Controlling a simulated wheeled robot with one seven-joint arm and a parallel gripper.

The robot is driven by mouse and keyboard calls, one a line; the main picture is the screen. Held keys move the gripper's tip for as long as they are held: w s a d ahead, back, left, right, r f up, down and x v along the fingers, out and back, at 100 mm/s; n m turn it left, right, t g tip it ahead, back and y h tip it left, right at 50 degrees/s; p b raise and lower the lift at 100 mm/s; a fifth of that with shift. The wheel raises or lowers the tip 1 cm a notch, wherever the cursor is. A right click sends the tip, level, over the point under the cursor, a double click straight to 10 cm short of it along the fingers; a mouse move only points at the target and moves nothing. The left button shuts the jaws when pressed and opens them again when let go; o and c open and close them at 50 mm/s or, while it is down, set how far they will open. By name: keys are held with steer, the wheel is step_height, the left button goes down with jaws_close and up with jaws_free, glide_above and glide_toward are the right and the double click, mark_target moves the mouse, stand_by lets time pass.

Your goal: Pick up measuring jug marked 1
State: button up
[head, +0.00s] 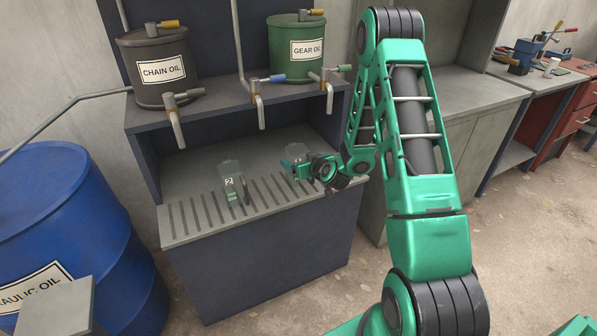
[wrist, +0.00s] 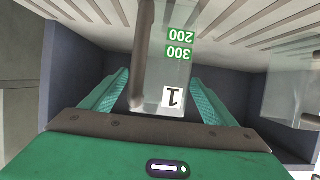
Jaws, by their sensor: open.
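The measuring jug marked 1 (head: 297,150) is clear and stands on the slatted grey shelf, partly hidden behind my gripper (head: 297,171) in the head view. In the wrist view the jug (wrist: 175,72) shows upside down, with a white label reading 1 and green 200 and 300 marks. My gripper (wrist: 160,82) is open, with one green finger on each side of the jug. Gaps show between the fingers and the jug; I see no clear contact. A second clear jug, marked 2 (head: 233,182), stands to the left on the same shelf.
The slatted shelf (head: 190,235) lies under an upper ledge with hanging taps (head: 258,110). Chain oil (head: 158,68) and gear oil (head: 297,48) drums stand on that ledge. A blue barrel (head: 75,230) is at the left. The second jug (wrist: 290,95) is beside my gripper in the wrist view.

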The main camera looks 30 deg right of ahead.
steer(key=shift+w+f, duration=0.15)
steer(key=shift+w, duration=0.25)
steer(key=c, duration=1.2)
